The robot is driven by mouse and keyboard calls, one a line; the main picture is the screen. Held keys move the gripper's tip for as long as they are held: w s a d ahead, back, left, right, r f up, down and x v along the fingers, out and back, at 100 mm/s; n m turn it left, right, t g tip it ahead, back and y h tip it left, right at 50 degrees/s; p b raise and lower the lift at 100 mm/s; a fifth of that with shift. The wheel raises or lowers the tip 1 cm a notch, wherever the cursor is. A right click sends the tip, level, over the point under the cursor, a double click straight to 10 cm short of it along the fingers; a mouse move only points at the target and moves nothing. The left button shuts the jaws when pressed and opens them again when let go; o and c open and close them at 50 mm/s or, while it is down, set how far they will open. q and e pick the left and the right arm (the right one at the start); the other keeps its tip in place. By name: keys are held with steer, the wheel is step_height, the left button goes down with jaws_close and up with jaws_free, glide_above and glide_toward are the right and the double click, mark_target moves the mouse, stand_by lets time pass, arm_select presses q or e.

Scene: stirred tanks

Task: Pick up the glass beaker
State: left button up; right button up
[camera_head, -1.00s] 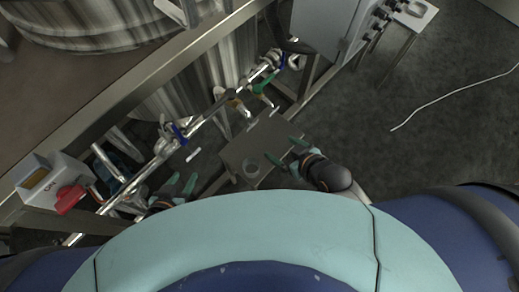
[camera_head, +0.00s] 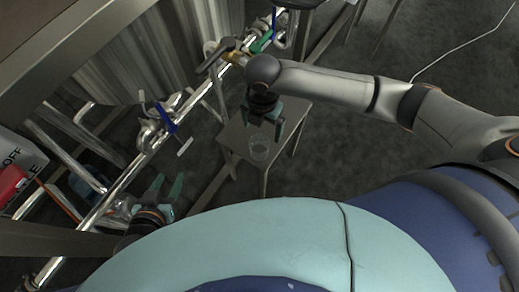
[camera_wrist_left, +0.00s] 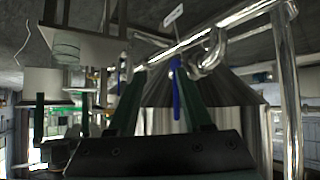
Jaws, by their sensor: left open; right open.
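The clear glass beaker (camera_head: 259,148) stands near the front corner of a small grey table (camera_head: 236,139). In the left wrist view, where the scene appears upside down, the beaker (camera_wrist_left: 66,47) shows at upper left. My right gripper (camera_head: 265,124) is open, its fingers over the table just behind the beaker in the head view. I cannot tell whether a finger touches the glass; nothing is between the fingers. My left gripper (camera_head: 166,186) is open and empty, left of the table and apart from the beaker. Its fingers also show in the left wrist view (camera_wrist_left: 160,98).
A metal pipe run with a blue-handled valve (camera_head: 166,119) and a green-handled valve (camera_head: 262,42) lies left of and behind the table. A large steel tank (camera_head: 135,60) stands behind it. Floor right of the table is clear.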

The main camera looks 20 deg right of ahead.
mark_target(259, 148)
arm_select(q)
steer(key=w+r+m+t+h+b, duration=0.1)
steer(key=w+r+t, duration=0.2)
steer(key=r, duration=0.4)
steer(key=w+r+m+t+h+b, duration=0.1)
steer(key=w+r+t, duration=0.25)
steer(key=r, duration=0.35)
arm_select(e)
step_height(259, 148, down, 7)
steer(key=shift+a+f, duration=0.1)
steer(key=f+b, duration=0.2)
steer(key=f, duration=0.2)
steer(key=shift+s+a+f+b, duration=0.15)
steer(key=shift+a+f+b, duration=0.15)
steer(key=shift+f+b, duration=0.1)
arm_select(q)
step_height(259, 148, up, 13)
steer(key=s+m+t+h, duration=0.2)
steer(key=m+t+h, duration=0.1)
steer(key=t+h, duration=0.1)
steer(key=shift+s+d+r+t, duration=0.2)
steer(key=shift+d+t, duration=0.15)
steer(key=shift+t, duration=0.2)
arm_select(e)
steer(key=c, duration=1.4)
